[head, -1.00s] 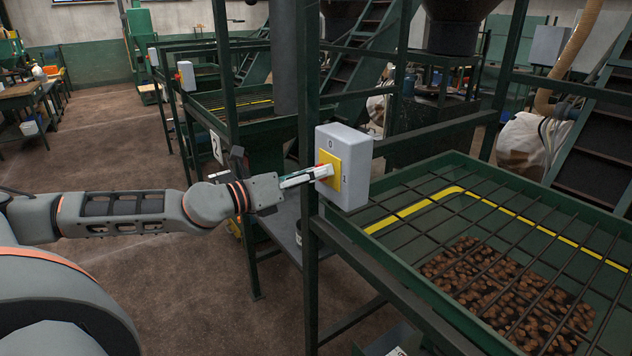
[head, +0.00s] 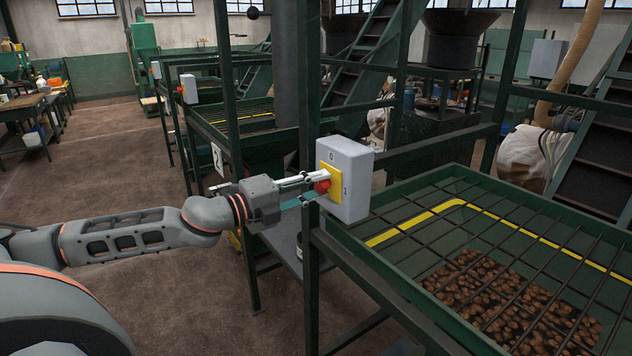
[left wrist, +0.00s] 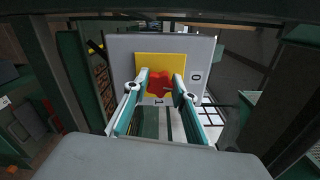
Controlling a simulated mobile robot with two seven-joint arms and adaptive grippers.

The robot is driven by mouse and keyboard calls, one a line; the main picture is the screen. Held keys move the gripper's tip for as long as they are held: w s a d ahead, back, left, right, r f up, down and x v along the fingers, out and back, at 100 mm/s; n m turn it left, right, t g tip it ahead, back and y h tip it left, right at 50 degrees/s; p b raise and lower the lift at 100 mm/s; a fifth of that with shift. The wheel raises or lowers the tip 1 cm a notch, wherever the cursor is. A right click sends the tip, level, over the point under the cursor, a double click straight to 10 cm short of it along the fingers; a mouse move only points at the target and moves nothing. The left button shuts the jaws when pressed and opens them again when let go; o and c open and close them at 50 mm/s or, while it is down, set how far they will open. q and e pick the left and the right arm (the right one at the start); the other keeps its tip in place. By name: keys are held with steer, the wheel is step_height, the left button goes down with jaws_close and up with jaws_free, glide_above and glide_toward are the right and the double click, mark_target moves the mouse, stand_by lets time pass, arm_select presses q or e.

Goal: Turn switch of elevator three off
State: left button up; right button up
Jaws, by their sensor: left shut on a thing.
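A grey switch box (head: 357,172) is fixed to a green post. It has a yellow plate (head: 336,180) with a red knob (head: 322,187), a 0 above and a 1 to the right. My left gripper (head: 319,184) is at the plate, shut on the red knob, with one finger above it and one below. In the left wrist view the red knob (left wrist: 159,84) is between the fingertips of the left gripper (left wrist: 162,80). There the 0 is to the right and the 1 is below. The knob's exact pointing is hard to tell. My right gripper is not in view.
Green posts frame the box. A green grated bin (head: 470,215) with brown contents is to the right. Behind stands another grated bin with a number 2 sign (head: 217,158) and its own switch box (head: 188,89). Open brown floor is at the left.

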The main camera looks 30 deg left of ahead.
arm_select(q)
steer(key=shift+n+p, duration=0.7)
steer(key=shift+n, duration=0.3)
steer(key=o, duration=1.1)
steer(key=shift+s+f, duration=0.1)
steer(key=shift+s, duration=0.05)
steer(key=shift+s+a, duration=0.25)
steer(key=shift+s, duration=0.1)
steer(key=shift+v, duration=5.45)
